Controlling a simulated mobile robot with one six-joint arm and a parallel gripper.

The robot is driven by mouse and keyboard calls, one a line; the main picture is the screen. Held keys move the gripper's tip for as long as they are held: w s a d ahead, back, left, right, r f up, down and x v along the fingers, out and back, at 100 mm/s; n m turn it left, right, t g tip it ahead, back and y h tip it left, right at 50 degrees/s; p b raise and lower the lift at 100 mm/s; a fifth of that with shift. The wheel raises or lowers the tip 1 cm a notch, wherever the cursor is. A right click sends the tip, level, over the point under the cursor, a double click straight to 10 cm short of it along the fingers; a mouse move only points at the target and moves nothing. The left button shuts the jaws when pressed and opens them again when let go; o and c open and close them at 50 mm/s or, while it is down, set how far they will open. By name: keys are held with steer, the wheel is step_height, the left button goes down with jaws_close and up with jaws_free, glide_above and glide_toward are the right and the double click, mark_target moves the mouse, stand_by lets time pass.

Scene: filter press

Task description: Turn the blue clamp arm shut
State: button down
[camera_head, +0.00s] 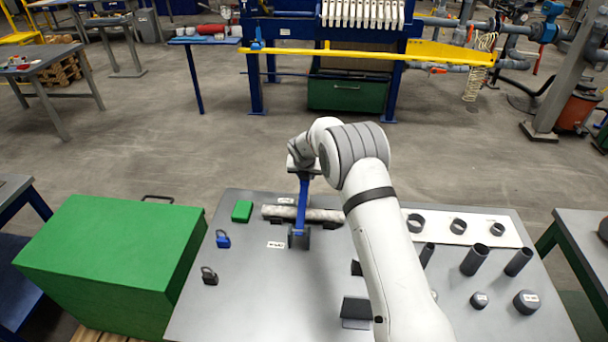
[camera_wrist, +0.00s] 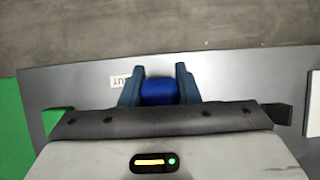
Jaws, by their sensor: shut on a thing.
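The blue clamp arm (camera_head: 301,208) stands roughly upright on the grey table, rising from a dark bracket (camera_head: 299,241) at its foot. It crosses in front of a mottled grey bar (camera_head: 325,215) lying on the table. My gripper (camera_head: 303,174) is at the arm's upper end, mostly hidden by my wrist in the head view. In the wrist view, the two dark blue fingers of my gripper (camera_wrist: 157,72) stand either side of the bright blue clamp arm (camera_wrist: 158,93), shut on it. The arm's lower part is hidden there.
A green block (camera_head: 242,211), a blue padlock (camera_head: 223,239) and a black padlock (camera_head: 209,275) are left of the clamp. A green chest (camera_head: 110,245) adjoins the table's left side. Dark tubes (camera_head: 475,259) and a white board with rings (camera_head: 480,229) are on the right.

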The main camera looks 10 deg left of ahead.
steer(key=c, duration=1.1)
jaws_free()
steer(key=shift+r, duration=0.1)
steer(key=shift+b+v, duration=1.1)
steer(key=shift+v, duration=2.8)
steer(key=shift+s, duration=0.1)
